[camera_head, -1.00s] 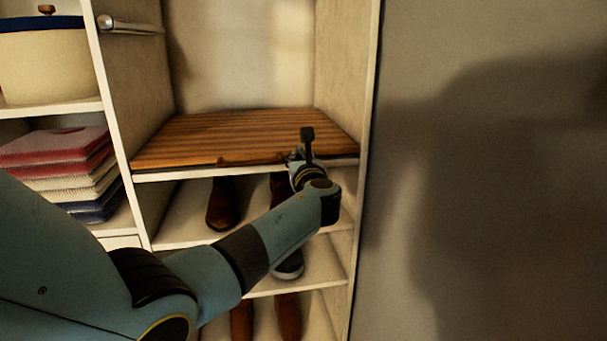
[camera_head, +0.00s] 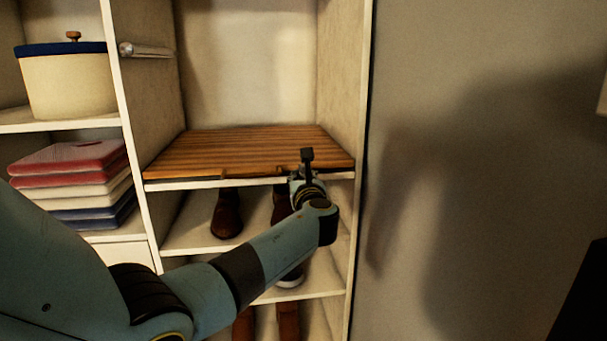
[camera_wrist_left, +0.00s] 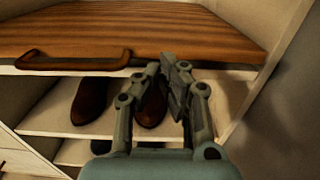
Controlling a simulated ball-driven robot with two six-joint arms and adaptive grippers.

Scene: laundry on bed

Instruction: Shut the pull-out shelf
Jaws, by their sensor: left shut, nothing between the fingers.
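The pull-out shelf (camera_head: 240,152) is a striped brown wooden board in the tall compartment of a white cabinet. Its front edge lies about level with the cabinet's front. In the left wrist view the shelf (camera_wrist_left: 150,30) fills the top, with a dark handle (camera_wrist_left: 72,61) on its front edge at the left. My left gripper (camera_wrist_left: 172,65) is shut and empty at the shelf's front edge, right of the handle. In the head view the left gripper (camera_head: 294,178) is partly hidden by its own wrist; I cannot tell if it touches. My right gripper is out of view.
Brown shoes (camera_head: 227,214) stand on shelves below. A cream pot with a blue rim (camera_head: 68,85) and folded cloths (camera_head: 75,185) fill shelves at left. A metal rail (camera_head: 146,50) is on the compartment's left wall. A bare wall (camera_head: 470,130) is at right.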

